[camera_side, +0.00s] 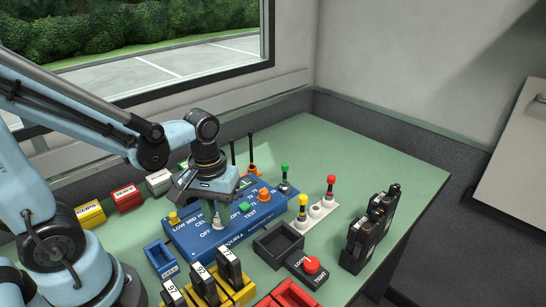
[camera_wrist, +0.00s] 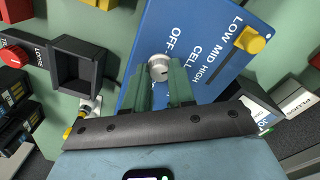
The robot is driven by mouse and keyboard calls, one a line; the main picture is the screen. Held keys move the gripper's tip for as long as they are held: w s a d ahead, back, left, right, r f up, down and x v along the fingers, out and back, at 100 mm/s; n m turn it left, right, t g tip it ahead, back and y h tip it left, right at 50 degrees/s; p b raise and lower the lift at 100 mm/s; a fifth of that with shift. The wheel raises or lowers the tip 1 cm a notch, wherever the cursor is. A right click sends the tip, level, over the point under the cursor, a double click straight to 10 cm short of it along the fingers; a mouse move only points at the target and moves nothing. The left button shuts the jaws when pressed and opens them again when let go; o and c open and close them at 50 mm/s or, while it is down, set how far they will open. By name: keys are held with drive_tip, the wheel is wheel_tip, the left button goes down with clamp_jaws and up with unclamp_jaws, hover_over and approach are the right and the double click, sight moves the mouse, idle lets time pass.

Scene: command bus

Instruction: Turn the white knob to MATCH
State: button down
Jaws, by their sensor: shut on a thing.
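The white knob (camera_side: 217,222) sits on the blue panel (camera_side: 205,252), near its front middle. In the wrist view the round, silvery-white knob (camera_wrist: 159,67) shows just beyond my fingertips, beside the lettering OFF. My gripper (camera_side: 215,207) points down onto it from above. In the wrist view the two green fingers of my gripper (camera_wrist: 161,84) are shut on the knob at its near side. I cannot make out the knob's pointer or a MATCH mark; the fingers and the arm hide part of the panel.
On the panel are a yellow knob (camera_side: 174,218), an orange knob (camera_side: 264,194) and a green piece (camera_side: 244,207). A black open tray (camera_side: 278,246) and a red button box (camera_side: 309,267) stand in front. The table's back right is clear.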

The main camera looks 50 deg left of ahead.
sight(218, 217)
drive_tip(key=m, duration=1.4)
idle(0.4)
drive_tip(key=c, duration=0.9)
unclamp_jaws()
drive_tip(key=shift+c, duration=0.2)
wheel_tip(218, 217, up, 12)
drive_tip(key=shift+w+a, duration=0.15)
